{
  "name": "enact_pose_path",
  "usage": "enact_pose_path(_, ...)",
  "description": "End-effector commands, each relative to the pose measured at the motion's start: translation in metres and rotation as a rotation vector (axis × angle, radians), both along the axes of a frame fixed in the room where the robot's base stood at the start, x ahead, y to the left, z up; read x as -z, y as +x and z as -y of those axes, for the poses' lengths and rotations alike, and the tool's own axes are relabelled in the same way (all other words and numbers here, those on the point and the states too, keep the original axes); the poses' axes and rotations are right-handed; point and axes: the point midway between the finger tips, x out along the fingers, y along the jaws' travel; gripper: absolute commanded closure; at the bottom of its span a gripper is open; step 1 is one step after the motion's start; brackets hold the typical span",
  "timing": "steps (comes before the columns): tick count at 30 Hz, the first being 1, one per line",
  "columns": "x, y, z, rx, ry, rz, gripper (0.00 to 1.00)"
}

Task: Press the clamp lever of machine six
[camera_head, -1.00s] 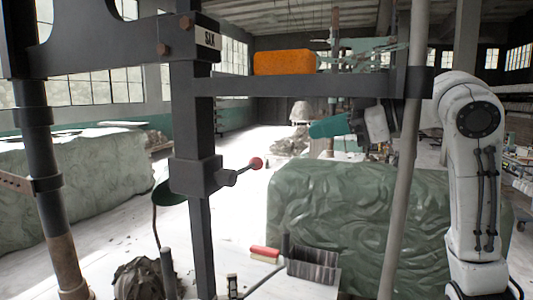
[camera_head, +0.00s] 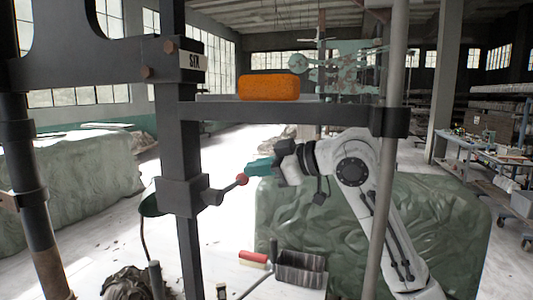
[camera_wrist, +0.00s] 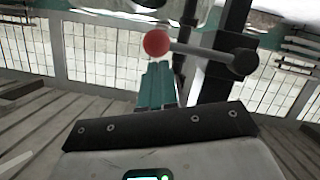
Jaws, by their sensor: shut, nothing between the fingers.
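A dark machine frame has a post (camera_head: 188,130) with a white label reading SIX (camera_head: 192,61). The clamp lever is a short rod (camera_head: 228,187) sticking up and right from a block on that post, ending in a red ball knob (camera_head: 241,179). My gripper (camera_head: 252,168) has teal fingers, shut and empty, just right of and slightly above the knob in the head view. In the wrist view the red knob (camera_wrist: 157,43) sits just past the tips of my shut gripper (camera_wrist: 159,66), with the rod running right to a dark pivot. I cannot tell whether they touch.
An orange block (camera_head: 269,87) rests on the frame's crossbar (camera_head: 300,116) above my arm. A grey pole (camera_head: 386,180) stands in front of my arm. A red-handled tool (camera_head: 253,257) and a dark ribbed box (camera_head: 300,270) lie below. Green wrapped bulks stand behind on both sides.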

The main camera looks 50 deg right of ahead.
Motion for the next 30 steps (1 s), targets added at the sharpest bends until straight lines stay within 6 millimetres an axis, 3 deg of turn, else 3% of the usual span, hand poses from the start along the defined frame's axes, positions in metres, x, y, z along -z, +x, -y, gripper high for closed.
enact_pose_path(19,0.009,0.003,0.001,0.000,0.000,0.001,1.00)
enact_pose_path(30,0.036,0.010,0.003,-0.003,0.003,-0.001,1.00)
